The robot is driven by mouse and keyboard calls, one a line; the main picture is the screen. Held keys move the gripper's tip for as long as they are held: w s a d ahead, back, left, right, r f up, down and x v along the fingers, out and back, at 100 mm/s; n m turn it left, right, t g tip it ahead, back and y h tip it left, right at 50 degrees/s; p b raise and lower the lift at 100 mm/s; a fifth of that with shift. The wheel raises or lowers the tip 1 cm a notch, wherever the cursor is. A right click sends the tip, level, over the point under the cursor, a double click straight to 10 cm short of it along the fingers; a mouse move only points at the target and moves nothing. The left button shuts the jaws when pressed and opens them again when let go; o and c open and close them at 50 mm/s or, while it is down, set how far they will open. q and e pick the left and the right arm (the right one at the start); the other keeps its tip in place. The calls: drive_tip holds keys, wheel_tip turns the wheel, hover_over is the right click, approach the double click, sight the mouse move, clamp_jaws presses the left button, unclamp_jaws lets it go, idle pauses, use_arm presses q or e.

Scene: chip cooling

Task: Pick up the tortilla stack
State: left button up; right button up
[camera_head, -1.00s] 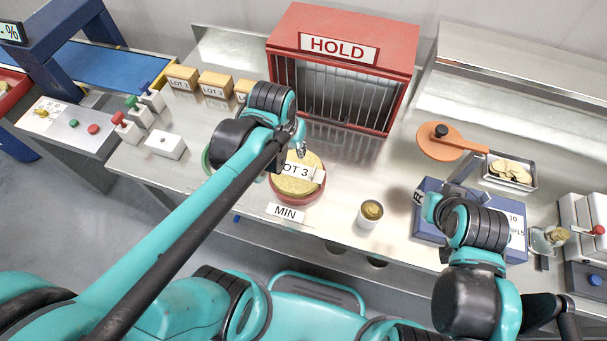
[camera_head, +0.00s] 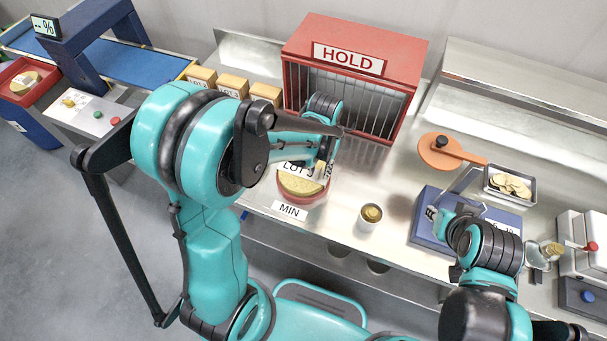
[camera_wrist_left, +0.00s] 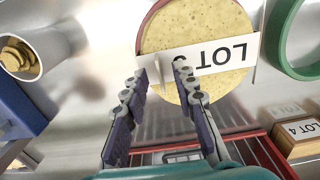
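The tortilla stack (camera_head: 298,187) is a round, pale yellow pile in a red dish (camera_head: 306,201) on the steel counter. A white LOT 3 tag lies across it. The stack also shows at the top of the left wrist view (camera_wrist_left: 185,32). My left gripper (camera_head: 326,168) is over the far right edge of the stack, partly hidden by its own arm. In the wrist view its two fingers (camera_wrist_left: 160,75) are apart, with the tag (camera_wrist_left: 222,57) and stack edge just beyond the tips. My right gripper (camera_head: 440,215) is over the blue box, its fingers unclear.
The red HOLD cage (camera_head: 350,68) stands behind the stack. Several LOT boxes (camera_head: 233,84) are to its left. A MIN label (camera_head: 290,211) and a cup of chips (camera_head: 370,215) are in front. A green ring (camera_wrist_left: 292,40) lies beside the dish.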

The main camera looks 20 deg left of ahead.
use_arm(q)
drive_tip(key=shift+f, duration=0.7)
clamp_jaws()
drive_tip(key=shift+r, duration=0.15)
